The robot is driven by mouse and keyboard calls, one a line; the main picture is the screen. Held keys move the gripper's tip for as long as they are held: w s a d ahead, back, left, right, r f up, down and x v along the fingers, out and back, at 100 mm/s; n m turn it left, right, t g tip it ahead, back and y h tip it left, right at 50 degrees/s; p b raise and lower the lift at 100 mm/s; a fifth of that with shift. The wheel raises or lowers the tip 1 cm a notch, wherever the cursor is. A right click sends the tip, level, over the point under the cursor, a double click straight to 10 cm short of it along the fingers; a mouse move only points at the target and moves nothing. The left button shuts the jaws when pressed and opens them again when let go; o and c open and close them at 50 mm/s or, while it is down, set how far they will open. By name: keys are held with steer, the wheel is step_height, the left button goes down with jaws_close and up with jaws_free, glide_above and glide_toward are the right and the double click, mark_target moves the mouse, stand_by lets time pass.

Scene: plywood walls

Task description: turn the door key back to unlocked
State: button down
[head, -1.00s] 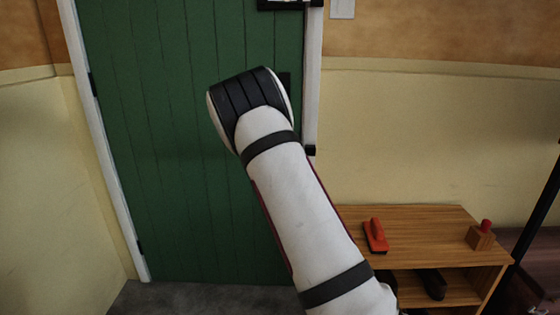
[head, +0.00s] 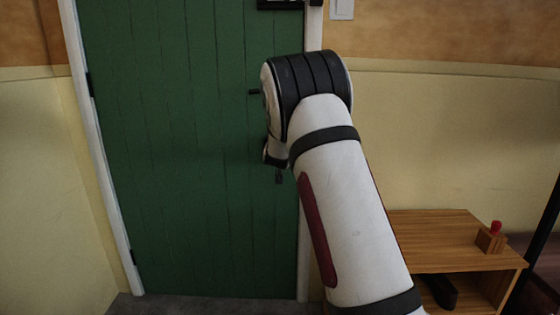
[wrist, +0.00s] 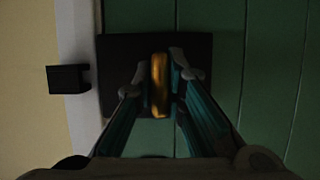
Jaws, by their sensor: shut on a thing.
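The green door (head: 180,150) stands shut in its white frame, and it also fills much of the wrist view (wrist: 270,60). In the wrist view a gold-coloured key (wrist: 160,85) shows as an upright narrow shape in front of a dark lock plate (wrist: 115,60). My gripper (wrist: 161,84) is shut on the key, one finger on each side. Whether the key is turned in the lock cannot be read clearly in this dim view. In the head view my arm hides the key, the lock plate and most of the gripper.
A dark door handle (head: 254,92) sticks out left of my arm. A black block (wrist: 68,79) sits by the frame in the wrist view. A low wooden bench (head: 440,225) at the lower right bears a small block with a red top (head: 491,237).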

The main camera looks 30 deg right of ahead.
steer(key=c, duration=1.6)
jaws_free()
steer(key=shift+c, duration=0.2)
steer(key=v, duration=1.2)
